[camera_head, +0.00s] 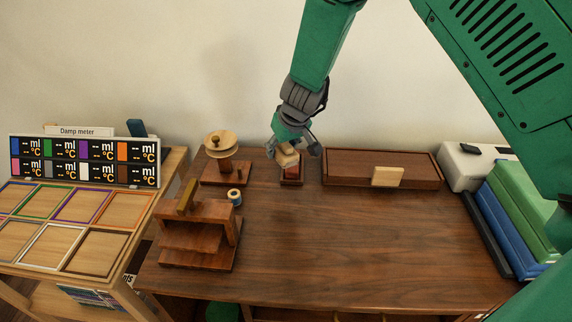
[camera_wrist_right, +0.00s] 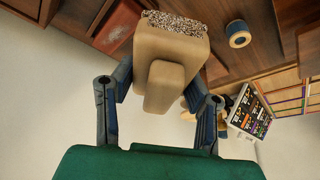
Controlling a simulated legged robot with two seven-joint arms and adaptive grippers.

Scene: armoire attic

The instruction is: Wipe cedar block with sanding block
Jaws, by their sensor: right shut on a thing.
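My right gripper (camera_head: 291,152) is shut on a tan sanding block (camera_head: 287,158) at the back of the desk. In the right wrist view the sanding block (camera_wrist_right: 172,55) sits between the fingers, its speckled gritty face pointing away from the palm. A reddish block, which looks like the cedar block (camera_head: 291,173), lies on a small dark wooden stand just below the sanding block. It also shows in the right wrist view (camera_wrist_right: 118,27), partly hidden behind the sanding block. I cannot tell whether the two blocks touch. My left gripper is not in view.
A long dark wooden tray (camera_head: 350,166) with a pale block (camera_head: 388,177) at its front stands to the right. A round-topped wooden stand (camera_head: 221,144), a spool (camera_head: 235,196) and a stepped wooden rack (camera_head: 197,240) are left. The desk's middle is clear.

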